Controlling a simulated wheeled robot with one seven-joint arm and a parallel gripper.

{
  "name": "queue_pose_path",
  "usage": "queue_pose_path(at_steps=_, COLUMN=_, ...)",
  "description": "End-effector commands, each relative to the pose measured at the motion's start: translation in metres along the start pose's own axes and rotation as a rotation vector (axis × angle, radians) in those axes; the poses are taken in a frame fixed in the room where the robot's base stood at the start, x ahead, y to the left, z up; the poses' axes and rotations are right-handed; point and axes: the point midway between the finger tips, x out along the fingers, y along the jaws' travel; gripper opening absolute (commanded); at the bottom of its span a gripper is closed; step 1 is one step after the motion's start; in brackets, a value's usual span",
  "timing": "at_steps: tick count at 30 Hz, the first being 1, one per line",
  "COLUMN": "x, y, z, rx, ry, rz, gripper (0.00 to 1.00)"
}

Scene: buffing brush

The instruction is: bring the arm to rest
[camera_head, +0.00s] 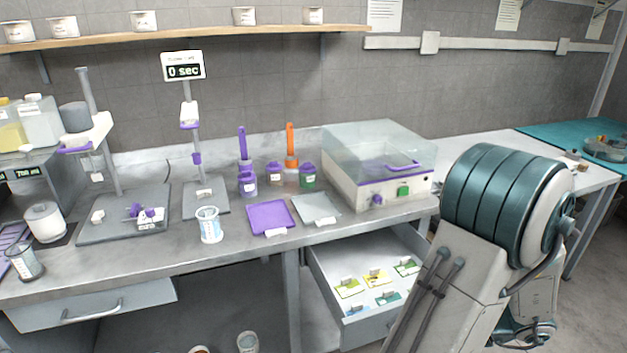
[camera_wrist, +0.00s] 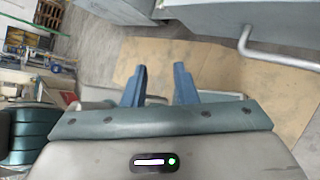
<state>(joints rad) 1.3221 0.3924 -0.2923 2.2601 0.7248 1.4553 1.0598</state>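My gripper (camera_wrist: 160,86) shows in the wrist view with its two blue fingers apart and nothing between them. Behind the fingers are a tan patch of floor (camera_wrist: 205,62) and a grey surface. In the head view my arm stands at the right, in front of the bench, folded with its large teal joint near the bench's right end. The gripper itself cannot be made out in the head view. An orange-handled brush (camera_head: 291,146) and a purple-handled brush (camera_head: 243,147) stand upright on the bench.
An open drawer (camera_head: 322,270) with several packets juts out beside my arm. A second drawer (camera_head: 95,308) is pulled out at left. A clear-lidded machine (camera_head: 350,192), a purple tray (camera_head: 268,216) and a beaker (camera_head: 209,226) stand on the bench. A curved metal handle (camera_wrist: 275,55) is near my gripper.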

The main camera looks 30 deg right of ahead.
Motion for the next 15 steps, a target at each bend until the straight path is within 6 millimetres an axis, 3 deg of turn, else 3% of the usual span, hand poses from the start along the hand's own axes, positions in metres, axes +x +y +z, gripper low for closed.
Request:
queue_pose_path(at_steps=1, x=0.013, y=0.011, z=0.012, rx=-0.111, ry=0.074, rz=0.021, gripper=0.26)
queue_pose_path(at_steps=6, x=0.049, y=0.044, z=0.035, rx=-0.492, ry=0.303, rz=0.103, gripper=0.26)
queue_pose_path(at_steps=15, x=0.099, y=0.104, z=0.058, rx=-1.212, ry=0.645, rz=0.288, gripper=0.26)
